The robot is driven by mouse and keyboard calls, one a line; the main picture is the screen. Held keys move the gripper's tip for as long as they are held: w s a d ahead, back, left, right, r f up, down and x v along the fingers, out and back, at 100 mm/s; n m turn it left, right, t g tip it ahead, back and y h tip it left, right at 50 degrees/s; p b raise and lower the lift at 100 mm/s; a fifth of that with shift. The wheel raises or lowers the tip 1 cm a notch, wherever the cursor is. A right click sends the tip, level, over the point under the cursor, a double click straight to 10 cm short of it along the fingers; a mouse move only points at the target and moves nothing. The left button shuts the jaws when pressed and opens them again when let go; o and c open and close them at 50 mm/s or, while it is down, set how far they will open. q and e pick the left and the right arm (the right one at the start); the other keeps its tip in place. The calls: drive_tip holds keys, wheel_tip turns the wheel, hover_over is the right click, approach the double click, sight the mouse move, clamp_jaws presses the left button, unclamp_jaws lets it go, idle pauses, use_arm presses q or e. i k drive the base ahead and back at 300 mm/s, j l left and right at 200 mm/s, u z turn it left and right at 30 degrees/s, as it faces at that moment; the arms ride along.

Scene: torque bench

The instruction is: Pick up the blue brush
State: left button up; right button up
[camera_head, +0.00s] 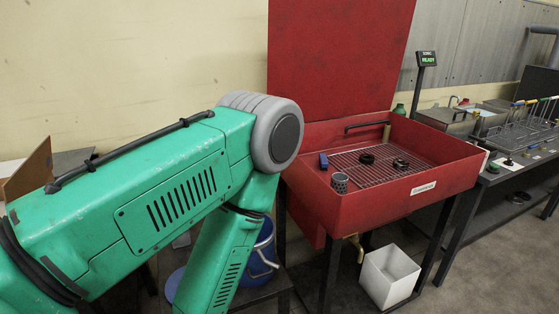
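A small blue block-like object (323,161), which may be the blue brush, sits at the left inside the red basin (430,191). It is too small for me to make out any bristles. My green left arm comes in from the left and bends down in front of the basin's left side. Its gripper is out of the frame, below the picture. My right arm and gripper do not show.
Two black rings (367,158) (401,164) and a grey mesh cup (340,183) are in the basin, along with a wire grate. A raised red lid (340,60) stands behind. A white bin (390,277) is on the floor below. A cluttered bench (520,168) stands right.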

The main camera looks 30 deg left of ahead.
sight(324, 162)
drive_tip(key=u, duration=0.75)
drive_tip(key=i+l+u, duration=0.2)
drive_tip(key=l, duration=0.15)
drive_tip(key=k, duration=0.05)
